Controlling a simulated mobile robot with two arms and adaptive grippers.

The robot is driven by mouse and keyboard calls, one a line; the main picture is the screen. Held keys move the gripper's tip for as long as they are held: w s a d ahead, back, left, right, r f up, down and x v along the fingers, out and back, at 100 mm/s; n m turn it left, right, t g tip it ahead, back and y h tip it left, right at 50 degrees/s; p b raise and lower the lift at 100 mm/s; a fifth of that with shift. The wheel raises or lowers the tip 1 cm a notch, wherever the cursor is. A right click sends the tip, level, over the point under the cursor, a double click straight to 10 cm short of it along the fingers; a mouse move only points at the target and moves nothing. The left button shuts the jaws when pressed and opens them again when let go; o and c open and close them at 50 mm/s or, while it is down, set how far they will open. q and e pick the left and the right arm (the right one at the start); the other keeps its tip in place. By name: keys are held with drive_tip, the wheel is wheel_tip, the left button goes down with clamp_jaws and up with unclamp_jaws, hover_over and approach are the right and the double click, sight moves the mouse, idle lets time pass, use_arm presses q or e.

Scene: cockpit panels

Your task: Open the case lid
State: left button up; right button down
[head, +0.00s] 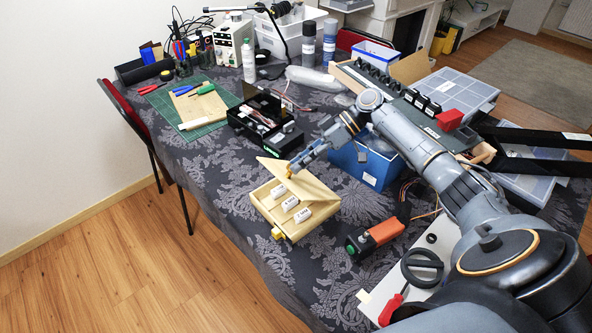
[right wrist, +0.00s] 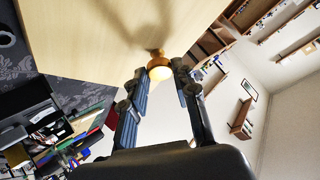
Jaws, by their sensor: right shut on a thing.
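The light wooden case (head: 282,232) stands near the table's front left edge. Its lid (head: 312,187) is raised and tilted, so the case is partly open. White labelled blocks (head: 290,203) show inside. My right gripper (head: 291,170) is at the lid's edge. In the right wrist view my right gripper (right wrist: 158,78) is shut on the lid's round wooden knob (right wrist: 160,68), with the pale lid panel (right wrist: 95,40) beyond it. My left gripper is not in view.
A black open box (head: 262,118) stands behind the case and a blue bin (head: 365,165) to its right. A device with a green button and orange part (head: 378,236) lies to the front right. Some cloth (head: 225,180) left of the case is clear.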

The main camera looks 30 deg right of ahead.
drive_tip(key=shift+d+r, duration=0.2)
drive_tip(key=shift+r, duration=0.05)
drive_tip(key=c, duration=1)
unclamp_jaws()
drive_tip(key=v, duration=1.2)
drive_tip(key=shift+s+f, duration=0.1)
